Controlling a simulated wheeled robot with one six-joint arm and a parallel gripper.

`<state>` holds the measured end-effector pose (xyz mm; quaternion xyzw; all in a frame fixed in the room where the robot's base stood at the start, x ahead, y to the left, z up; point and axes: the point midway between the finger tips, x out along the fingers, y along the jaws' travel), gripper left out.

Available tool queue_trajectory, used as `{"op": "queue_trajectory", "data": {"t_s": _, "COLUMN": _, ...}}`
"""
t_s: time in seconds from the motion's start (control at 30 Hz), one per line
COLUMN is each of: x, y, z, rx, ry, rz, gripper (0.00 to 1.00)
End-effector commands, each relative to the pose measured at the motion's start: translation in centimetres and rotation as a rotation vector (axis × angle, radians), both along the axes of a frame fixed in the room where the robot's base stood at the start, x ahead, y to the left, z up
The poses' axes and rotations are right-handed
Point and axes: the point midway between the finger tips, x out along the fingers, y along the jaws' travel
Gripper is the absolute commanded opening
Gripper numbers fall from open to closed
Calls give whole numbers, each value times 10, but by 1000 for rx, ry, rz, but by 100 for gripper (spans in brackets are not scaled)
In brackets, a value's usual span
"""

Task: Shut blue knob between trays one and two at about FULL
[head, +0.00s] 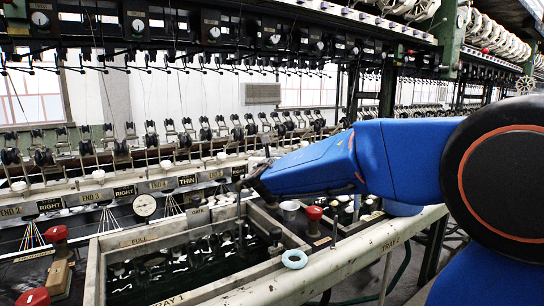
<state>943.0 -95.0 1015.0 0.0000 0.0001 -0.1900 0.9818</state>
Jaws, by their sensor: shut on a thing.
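My gripper (254,184) is dark and points down and left over the back rim of tray one (112,283). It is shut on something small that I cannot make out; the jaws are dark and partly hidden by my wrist. I cannot pick out a blue knob; it may be hidden at or behind my gripper. Tray one holds dark water and has a FULL label (139,239) on its back rim. A red knob (313,213) stands between the trays.
Red knobs (56,233) are at far left. A gauge (144,205) and reels line the back.

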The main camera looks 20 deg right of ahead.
Motion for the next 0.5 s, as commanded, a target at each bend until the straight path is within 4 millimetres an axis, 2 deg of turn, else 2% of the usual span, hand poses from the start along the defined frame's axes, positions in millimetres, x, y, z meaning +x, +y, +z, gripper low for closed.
{"op": "queue_trajectory", "data": {"t_s": 0.27, "x": -1, "y": -2, "z": -1, "rx": 1, "ry": 1, "rz": -136, "gripper": 12}}
{"op": "queue_trajectory", "data": {"t_s": 0.5, "x": -5, "y": -8, "z": -2, "rx": 0, "ry": 3, "rz": -335, "gripper": 12}}
